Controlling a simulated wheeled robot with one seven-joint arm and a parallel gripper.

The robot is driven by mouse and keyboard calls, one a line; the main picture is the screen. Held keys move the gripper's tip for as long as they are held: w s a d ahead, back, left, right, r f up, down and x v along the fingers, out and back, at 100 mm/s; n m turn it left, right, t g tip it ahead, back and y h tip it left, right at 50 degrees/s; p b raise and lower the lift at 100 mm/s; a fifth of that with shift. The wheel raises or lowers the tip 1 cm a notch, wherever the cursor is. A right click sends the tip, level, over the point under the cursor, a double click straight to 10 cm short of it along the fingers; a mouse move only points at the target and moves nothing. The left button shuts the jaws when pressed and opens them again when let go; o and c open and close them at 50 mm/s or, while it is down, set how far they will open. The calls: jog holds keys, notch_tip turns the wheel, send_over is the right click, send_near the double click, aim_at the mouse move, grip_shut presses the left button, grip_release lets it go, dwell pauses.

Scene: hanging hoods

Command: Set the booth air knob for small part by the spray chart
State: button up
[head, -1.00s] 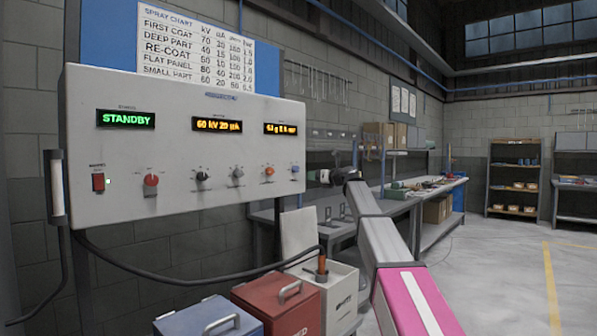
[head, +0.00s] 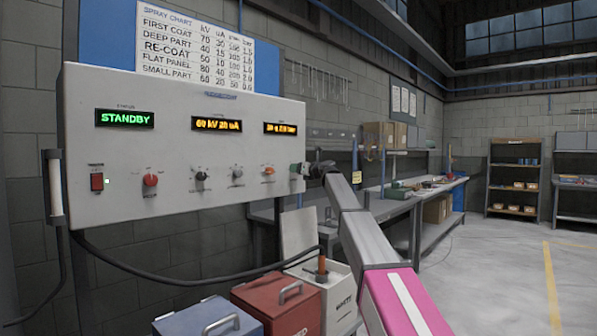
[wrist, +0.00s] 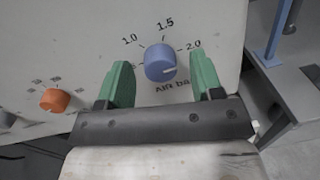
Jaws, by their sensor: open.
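The blue air knob (wrist: 160,62) shows in the wrist view on the pale panel, marked "AIR bar", with 1.0, 1.5 and 2.0 around it. A pale mark shows toward its right side. My gripper (wrist: 160,75) is open, its green fingers on either side of the knob with gaps; how deep they reach is unclear. In the head view my gripper (head: 298,171) is at the panel's right edge and hides the knob. The spray chart (head: 195,45) hangs above; its small part row starts 60, 20, and its last figure is too blurred to read.
The control panel (head: 120,170) shows a green STANDBY display (head: 125,118) and two amber displays, the right one (head: 281,128) blurred. An orange knob (wrist: 55,100) is left of the air knob. Bins (head: 275,305) stand below; a workbench (head: 440,190) is behind my arm.

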jog(key=shift+w+a, duration=0.1)
jog(key=shift+a, duration=0.05)
jog(key=c, duration=0.9)
